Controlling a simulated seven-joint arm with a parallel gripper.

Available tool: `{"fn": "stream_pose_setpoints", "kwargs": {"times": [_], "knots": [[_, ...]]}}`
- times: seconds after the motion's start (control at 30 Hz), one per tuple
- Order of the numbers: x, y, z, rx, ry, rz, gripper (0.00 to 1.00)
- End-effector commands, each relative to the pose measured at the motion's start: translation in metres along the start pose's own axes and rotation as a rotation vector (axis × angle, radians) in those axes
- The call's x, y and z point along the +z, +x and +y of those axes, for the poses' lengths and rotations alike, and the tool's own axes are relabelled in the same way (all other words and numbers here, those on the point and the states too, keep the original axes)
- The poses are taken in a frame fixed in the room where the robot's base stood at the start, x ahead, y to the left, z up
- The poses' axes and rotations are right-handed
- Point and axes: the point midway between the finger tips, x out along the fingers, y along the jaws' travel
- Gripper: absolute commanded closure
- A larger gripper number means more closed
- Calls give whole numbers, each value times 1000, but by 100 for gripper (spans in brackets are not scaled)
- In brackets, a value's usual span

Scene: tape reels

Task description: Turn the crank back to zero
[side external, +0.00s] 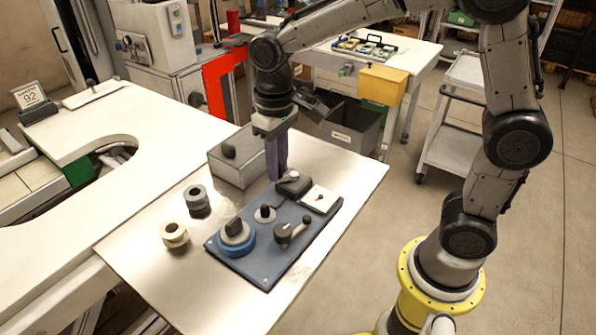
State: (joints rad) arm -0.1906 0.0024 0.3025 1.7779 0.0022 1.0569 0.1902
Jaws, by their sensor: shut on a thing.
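A blue-grey panel (265,281) lies on the light table and carries several controls. At its far end is a dark block with a small pale crank arm (291,176) on top. My gripper (277,177) points down there, its purple fingers shut at the left end of this arm. The fingers hide the gripped part, which seems to be the crank's handle. A second crank-like control, a dark disc (283,233) with an arm and black knob, stands at the panel's near right side, apart from my gripper. No zero mark is readable.
The panel also holds a blue-based knob (235,238), a smaller black knob (265,213) and a white plate (319,199). A grey box (235,165) is close behind my gripper.

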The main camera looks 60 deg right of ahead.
Motion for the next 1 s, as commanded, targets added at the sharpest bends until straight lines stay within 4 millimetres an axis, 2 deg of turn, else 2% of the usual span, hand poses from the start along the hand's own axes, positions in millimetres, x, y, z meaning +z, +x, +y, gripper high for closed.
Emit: {"fn": "stream_pose_setpoints", "kwargs": {"times": [0.1,0.47,0.77,1.0], "knots": [[6,0,-2,5,-2,-5,100],[8,0,-2,6,-1,-4,100],[20,0,-3,7,-1,-3,100],[20,0,-3,8,0,-2,100]]}}
